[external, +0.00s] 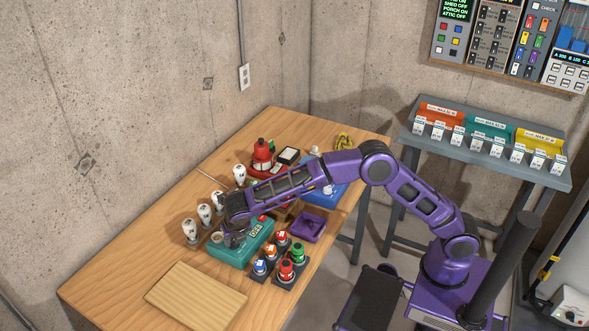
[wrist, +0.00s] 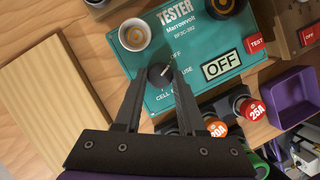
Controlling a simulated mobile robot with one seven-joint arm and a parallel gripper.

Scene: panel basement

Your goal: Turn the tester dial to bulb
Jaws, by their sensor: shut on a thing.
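The teal tester (wrist: 203,48) lies face up on the wooden table; in the external view (external: 257,247) it is partly behind my arm. Its dark dial (wrist: 160,76) is between my fingertips. Printed words near the dial include OFF, one ending in USE and CELL; other markings are hidden by my fingers. A light mark on the dial points to the upper right, towards OFF. The tester's display (wrist: 221,66) reads OFF. My gripper (wrist: 157,85) is shut on the dial, reaching down from above; it also shows in the external view (external: 236,236).
A cream round socket (wrist: 134,35) and a dark one (wrist: 222,5) sit on the tester. Several coloured fuses (external: 285,268) stand close in front. White bulbs (external: 191,231) stand at the left. A wooden board (external: 196,295) and purple tray (external: 307,227) lie nearby.

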